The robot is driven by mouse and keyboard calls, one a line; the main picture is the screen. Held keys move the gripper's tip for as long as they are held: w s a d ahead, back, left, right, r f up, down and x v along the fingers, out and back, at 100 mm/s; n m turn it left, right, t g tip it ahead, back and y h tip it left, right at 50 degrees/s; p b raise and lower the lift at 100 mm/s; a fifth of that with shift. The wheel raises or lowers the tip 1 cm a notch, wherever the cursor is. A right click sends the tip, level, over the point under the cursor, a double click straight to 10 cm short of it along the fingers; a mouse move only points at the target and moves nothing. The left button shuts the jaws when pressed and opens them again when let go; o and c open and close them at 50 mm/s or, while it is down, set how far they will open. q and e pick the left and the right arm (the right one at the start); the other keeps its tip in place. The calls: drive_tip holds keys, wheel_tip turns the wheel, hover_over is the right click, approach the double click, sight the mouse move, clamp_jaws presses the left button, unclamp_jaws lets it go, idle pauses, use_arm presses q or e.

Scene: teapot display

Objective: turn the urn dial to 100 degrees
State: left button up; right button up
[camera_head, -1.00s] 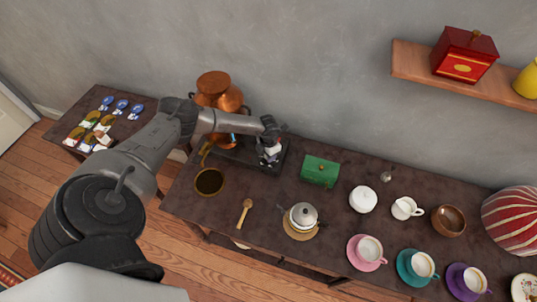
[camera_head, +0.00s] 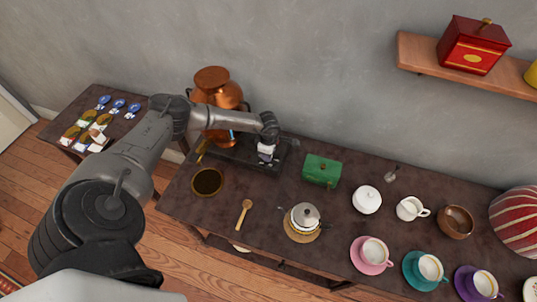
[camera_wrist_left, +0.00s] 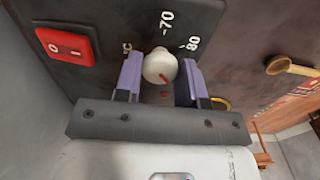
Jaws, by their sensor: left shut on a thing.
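The copper urn (camera_head: 213,92) stands on a black base (camera_head: 240,154) at the back left of the dark table, partly covered by my left arm. In the left wrist view, the round white dial (camera_wrist_left: 158,62) has a red pointer line on its lower right side. The panel marks "-70", "80" and a "C" show around it. My left gripper (camera_wrist_left: 158,76) has its purple fingers on both sides of the dial and is shut on it. In the head view my left gripper (camera_head: 266,154) is at the base; the dial is hidden there. My right gripper is not in view.
A red 0/I switch (camera_wrist_left: 67,44) is left of the dial. A green box (camera_head: 321,170) stands right of the base. A bowl of dark contents (camera_head: 207,182), a wooden spoon (camera_head: 245,213) and a teapot (camera_head: 305,216) are in front. Cups stand farther right.

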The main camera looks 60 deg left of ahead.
use_arm(q)
drive_tip(key=m+b, duration=0.2)
drive_tip(key=m, duration=0.2)
drive_tip(key=shift+m, duration=0.3)
drive_tip(key=shift+m+b, duration=0.95)
drive_tip(key=shift+m, duration=1.05)
drive_tip(key=o, duration=0.9)
drive_tip(key=shift+r+p, duration=0.6)
drive_tip(key=shift+r, duration=6.35)
